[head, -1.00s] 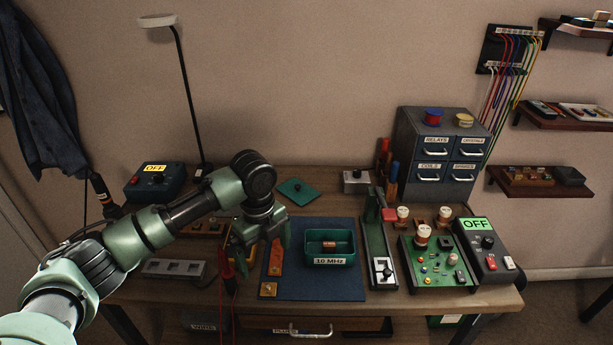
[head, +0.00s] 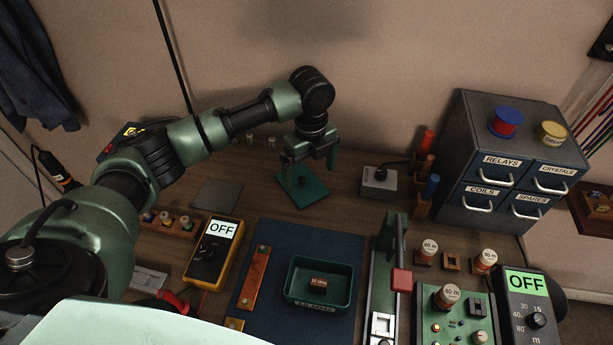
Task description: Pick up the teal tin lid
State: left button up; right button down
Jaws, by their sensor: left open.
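The teal tin lid (head: 303,187) is a flat square plate with a small dark knob in its middle. It lies on the wooden bench towards the back, behind the blue mat. My left gripper (head: 309,166) is open and hangs above the lid, pointing down, with its fingers over the lid's back part. I cannot tell whether a finger touches it. The teal tin (head: 347,300), open and with a small brown part (head: 318,283) in it, stands on the blue mat (head: 262,325). My right gripper is not in view.
A grey box (head: 379,182) with a knob stands right of the lid. A grey drawer cabinet (head: 470,125) stands at the back right. A yellow meter (head: 213,255) reading OFF lies front left. Bare bench surrounds the lid.

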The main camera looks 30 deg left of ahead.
aim_at(310, 193)
pick_arm(q)
jog(key=shift+s+a+f, duration=0.1)
jog(key=shift+s+f, duration=0.2)
jog(key=shift+f, duration=0.6)
jog(key=f, duration=0.2)
jog(key=f+p, duration=0.1)
jog(key=shift+w+d+f, duration=0.1)
jog(key=shift+d+f, duration=0.15)
jog(key=shift+f, duration=0.1)
jog(key=shift+a+f, duration=0.1)
jog(key=shift+f, duration=0.2)
jog(key=c, duration=1.2)
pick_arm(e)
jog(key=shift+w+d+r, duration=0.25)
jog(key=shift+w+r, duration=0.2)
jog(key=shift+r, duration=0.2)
